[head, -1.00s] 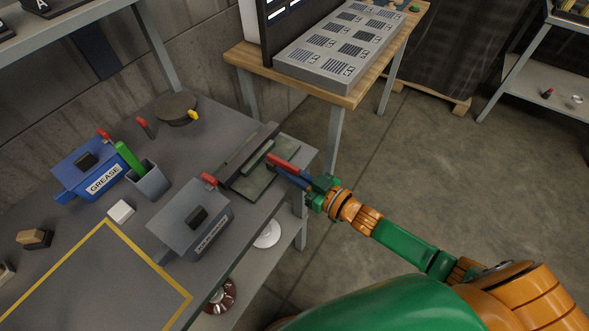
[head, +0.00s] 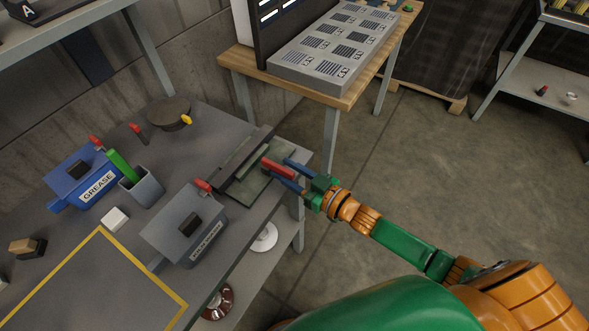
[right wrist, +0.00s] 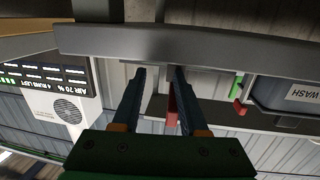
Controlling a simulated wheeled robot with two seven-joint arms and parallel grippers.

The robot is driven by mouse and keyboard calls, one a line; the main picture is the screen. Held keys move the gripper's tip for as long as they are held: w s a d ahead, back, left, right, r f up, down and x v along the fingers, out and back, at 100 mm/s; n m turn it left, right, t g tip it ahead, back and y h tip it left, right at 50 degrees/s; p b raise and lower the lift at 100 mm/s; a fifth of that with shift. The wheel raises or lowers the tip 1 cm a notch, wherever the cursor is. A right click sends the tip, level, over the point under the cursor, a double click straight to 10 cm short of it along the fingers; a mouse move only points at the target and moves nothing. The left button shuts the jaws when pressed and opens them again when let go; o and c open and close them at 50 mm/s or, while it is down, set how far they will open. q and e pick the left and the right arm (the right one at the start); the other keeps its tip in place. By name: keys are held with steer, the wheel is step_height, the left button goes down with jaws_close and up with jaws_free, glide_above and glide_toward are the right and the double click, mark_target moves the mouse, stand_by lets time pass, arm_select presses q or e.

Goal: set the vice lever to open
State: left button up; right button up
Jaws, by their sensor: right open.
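The vice (head: 236,164) is a dark grey body with a greenish plate at the right end of the workbench. Its red lever (head: 278,169) points out to the right, toward my right arm. My right gripper (head: 279,168) is open, with one blue finger on each side of the lever. In the right wrist view, the red lever (right wrist: 172,106) shows between the fingers of the right gripper (right wrist: 160,72), close to the right-hand finger. I cannot tell whether it touches. The left gripper is not in view.
A grey lidded box (head: 185,225) with a red handle stands left of the vice. A blue grease box (head: 82,178) and a grey cup (head: 143,188) with a green item stand farther left. A wooden table (head: 318,100) stands behind. The floor on the right is clear.

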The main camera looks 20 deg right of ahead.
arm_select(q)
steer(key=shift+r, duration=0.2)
arm_select(e)
steer(key=shift+t+y, duration=0.4)
steer(key=shift+y, duration=0.1)
steer(key=r, duration=0.2)
steer(key=a+r, duration=0.1)
steer(key=r, duration=0.1)
steer(key=shift+w+r, duration=0.1)
steer(key=shift+w, duration=0.25)
steer(key=f, duration=0.1)
steer(key=d+f, duration=0.1)
steer(key=f, duration=0.1)
steer(key=shift+s+g+h, duration=0.2)
steer(key=shift+g+h, duration=0.1)
steer(key=shift+h, duration=0.1)
steer(key=shift+s+a, duration=0.25)
steer(key=shift+s+f+p, duration=0.1)
steer(key=shift+f+p, duration=0.05)
steer(key=shift+p, duration=0.2)
steer(key=shift+s+d+f, duration=0.2)
steer(key=shift+s+d, duration=0.05)
steer(key=shift+s, duration=0.2)
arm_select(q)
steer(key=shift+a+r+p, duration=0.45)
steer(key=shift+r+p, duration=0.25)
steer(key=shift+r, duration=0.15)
arm_select(e)
steer(key=v, duration=0.6)
steer(key=shift+f, duration=0.25)
